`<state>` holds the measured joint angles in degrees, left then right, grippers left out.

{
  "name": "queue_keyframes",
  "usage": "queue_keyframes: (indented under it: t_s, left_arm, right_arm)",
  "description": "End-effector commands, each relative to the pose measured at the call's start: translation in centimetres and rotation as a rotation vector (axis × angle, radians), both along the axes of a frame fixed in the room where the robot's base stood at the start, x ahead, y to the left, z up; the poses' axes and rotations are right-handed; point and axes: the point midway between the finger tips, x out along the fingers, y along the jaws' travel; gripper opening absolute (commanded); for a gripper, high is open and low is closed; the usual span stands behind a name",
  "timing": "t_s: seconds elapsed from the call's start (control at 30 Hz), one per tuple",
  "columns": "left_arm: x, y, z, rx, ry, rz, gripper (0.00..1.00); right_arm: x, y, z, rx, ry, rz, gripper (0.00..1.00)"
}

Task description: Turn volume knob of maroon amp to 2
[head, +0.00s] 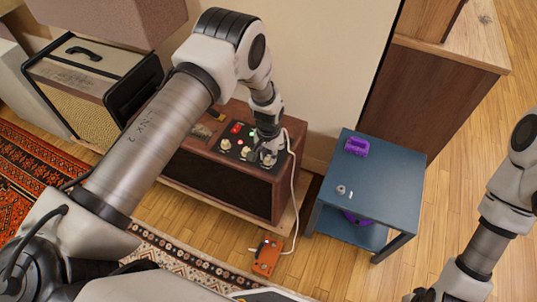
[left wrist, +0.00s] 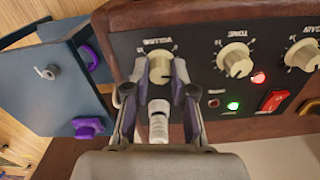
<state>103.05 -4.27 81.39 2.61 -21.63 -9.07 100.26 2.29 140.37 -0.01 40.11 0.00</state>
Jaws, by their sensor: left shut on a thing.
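The maroon amp (head: 215,178) stands low against the wall, with a black control panel on its top. In the left wrist view the cream volume knob (left wrist: 160,70) is at the panel's end, beside the tone knob (left wrist: 237,60). My left gripper (head: 267,157) is over this end of the panel. In the left wrist view its two fingers (left wrist: 160,85) are on either side of the volume knob and shut on it. The knob's pointer setting cannot be read. My right gripper (head: 422,295) is low at the bottom edge, mostly cut off, far from the amp.
A white plug (left wrist: 158,120) sits in the panel between my left fingers; its cable (head: 295,190) runs down to an orange pedal (head: 267,257). A red switch (left wrist: 273,100) and green light (left wrist: 233,106) are nearby. A blue table (head: 375,185) with a purple object (head: 356,146) stands right.

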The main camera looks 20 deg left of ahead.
Motion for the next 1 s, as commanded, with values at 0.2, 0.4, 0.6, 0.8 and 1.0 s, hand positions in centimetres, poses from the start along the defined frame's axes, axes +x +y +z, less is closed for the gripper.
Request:
queue_keyframes:
  t_s: [0.2,0.4,0.6,0.8,1.0]
  left_arm:
    - [0.0,0.0,0.0,0.0,0.0,-0.004,0.0]
    - [0.0,0.0,0.0,0.0,0.0,-0.003,0.35]
    - [0.0,0.0,0.0,0.0,0.0,-0.003,0.49]
    - [0.0,0.0,0.4,0.0,-0.001,-0.003,0.49]
    - [0.1,0.0,4.1,0.0,-0.004,-0.003,0.49]
  right_arm:
    - [0.0,0.0,0.0,0.0,0.0,0.0,0.5]
    - [0.0,0.0,0.0,0.0,0.0,0.0,0.5]
    - [0.0,0.0,0.0,0.0,0.0,0.0,0.5]
    - [0.0,0.0,0.0,0.0,0.0,0.0,0.5]
    - [0.0,0.0,0.0,0.0,0.0,0.0,0.5]
